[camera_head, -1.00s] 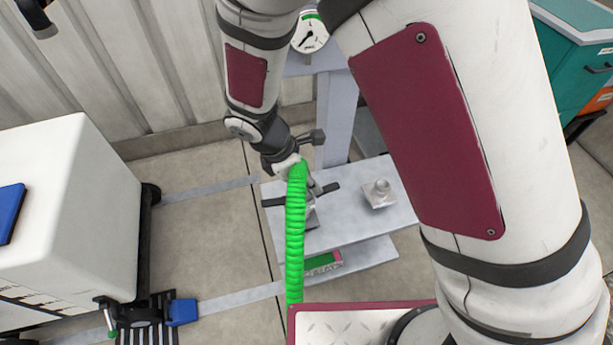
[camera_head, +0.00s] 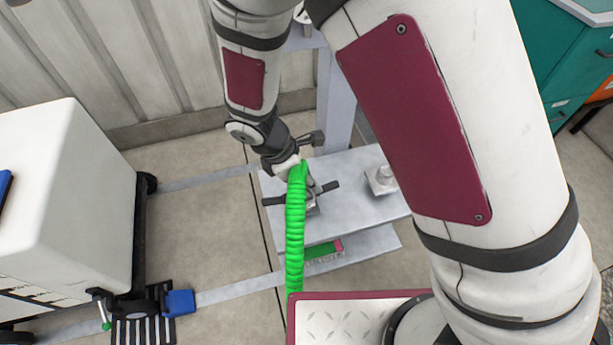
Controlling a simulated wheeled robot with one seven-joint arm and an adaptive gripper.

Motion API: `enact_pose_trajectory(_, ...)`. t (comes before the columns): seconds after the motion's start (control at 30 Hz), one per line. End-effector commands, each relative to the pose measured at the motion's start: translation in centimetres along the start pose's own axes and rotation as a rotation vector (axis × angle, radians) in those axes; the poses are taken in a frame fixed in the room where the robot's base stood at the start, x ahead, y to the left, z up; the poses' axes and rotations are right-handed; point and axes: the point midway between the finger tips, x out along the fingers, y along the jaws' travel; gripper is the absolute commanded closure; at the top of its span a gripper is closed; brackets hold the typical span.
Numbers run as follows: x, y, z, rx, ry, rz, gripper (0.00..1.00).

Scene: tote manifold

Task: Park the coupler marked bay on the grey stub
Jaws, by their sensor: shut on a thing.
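My gripper (camera_head: 283,163) is at the left part of a light grey bench (camera_head: 340,222), shut on the coupler at the end of a bright green ribbed hose (camera_head: 295,235). The coupler (camera_head: 272,201) is mostly hidden by the gripper and hose; dark lever arms stick out to both sides. A small grey block (camera_head: 312,208) shows just under and behind it; I cannot tell whether the coupler touches it. A grey stub (camera_head: 382,178) on a square base stands to the right on the bench, partly covered by my arm. No "bay" marking is readable.
A grey post (camera_head: 337,105) rises behind the bench. A lower shelf holds a green and red item (camera_head: 323,250). A white tank (camera_head: 65,190) stands at left, with a blue-and-black fitting (camera_head: 180,303) near its base. Teal cabinets (camera_head: 565,60) are at upper right.

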Motion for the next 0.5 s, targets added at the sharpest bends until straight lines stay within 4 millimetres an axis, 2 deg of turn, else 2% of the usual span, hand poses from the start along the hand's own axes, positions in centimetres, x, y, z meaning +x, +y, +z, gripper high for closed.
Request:
enact_pose_trajectory(0.43,0.28,0.0,-0.12,0.0,0.0,0.0,1.0)
enact_pose_trajectory(0.47,0.28,0.0,-0.12,0.0,0.0,0.0,0.68)
enact_pose_trajectory(0.5,0.28,0.0,-0.11,0.0,0.0,0.0,0.58)
